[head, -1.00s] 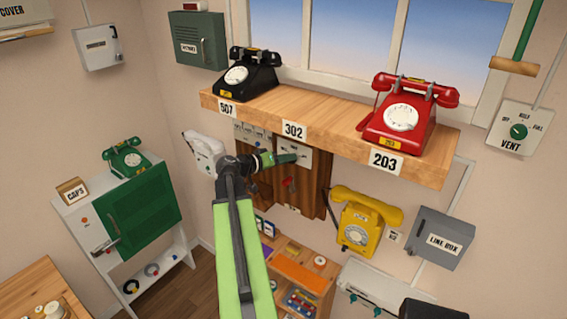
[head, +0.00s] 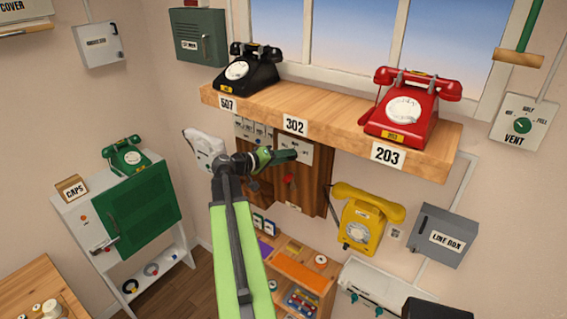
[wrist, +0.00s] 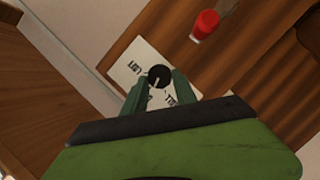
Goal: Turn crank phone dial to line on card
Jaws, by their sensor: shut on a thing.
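The crank phone (head: 314,180) is a wooden box on the wall under the shelf, with a red crank handle (head: 289,180). A white card (head: 300,152) is fixed on its front. In the wrist view the card (wrist: 123,72) shows tilted, with dark lettering partly covered. A round black dial (wrist: 158,74) sits on it, with a small pale mark on its lower side. My gripper (wrist: 160,88) has its green fingers closed on either side of the dial. In the head view my gripper (head: 290,156) reaches the card from the left. The lettering is too small to read surely.
A black phone (head: 248,70) and a red phone (head: 408,105) stand on the shelf (head: 330,118) above. A yellow phone (head: 362,218) hangs to the right, near a grey line box (head: 442,237).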

